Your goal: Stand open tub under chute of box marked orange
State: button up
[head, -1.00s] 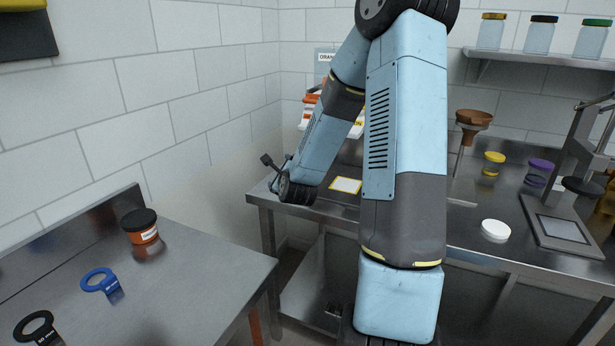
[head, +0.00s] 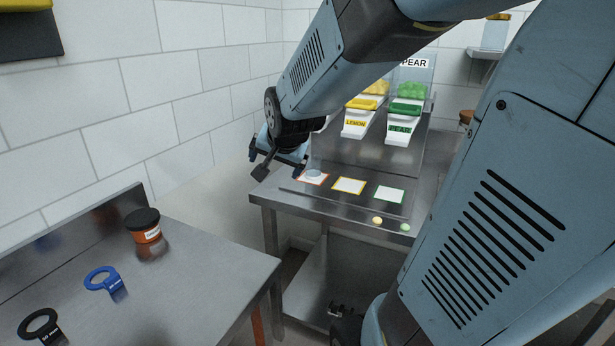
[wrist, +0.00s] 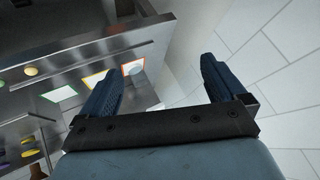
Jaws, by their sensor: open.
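The box marked orange is hidden behind my arm in the head view. Only a sliver of a white chute shows beside the arm, above that pad. My gripper (head: 257,161) is open, left of the tub and apart from it. In the wrist view my gripper (wrist: 163,67) has nothing between its fingers.
The lemon chute (head: 356,123) and pear chute (head: 399,130) hang over a yellow-bordered pad (head: 348,186) and a green-bordered pad (head: 388,194). Yellow and green discs (head: 377,220) lie near the counter's front edge. The left table holds a black-lidded jar (head: 146,229) and ring-shaped tools (head: 103,280).

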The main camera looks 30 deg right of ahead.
jog(key=s+r+n+g, duration=0.2)
jog(key=s+r+n, duration=0.2)
jog(key=s, duration=1.3)
jog(key=n, duration=0.3)
jog(key=shift+s+a+r+n+g+y, duration=0.15)
jog(key=shift+s+n+g+y, duration=0.05)
jog(key=shift+n+g+y, duration=0.2)
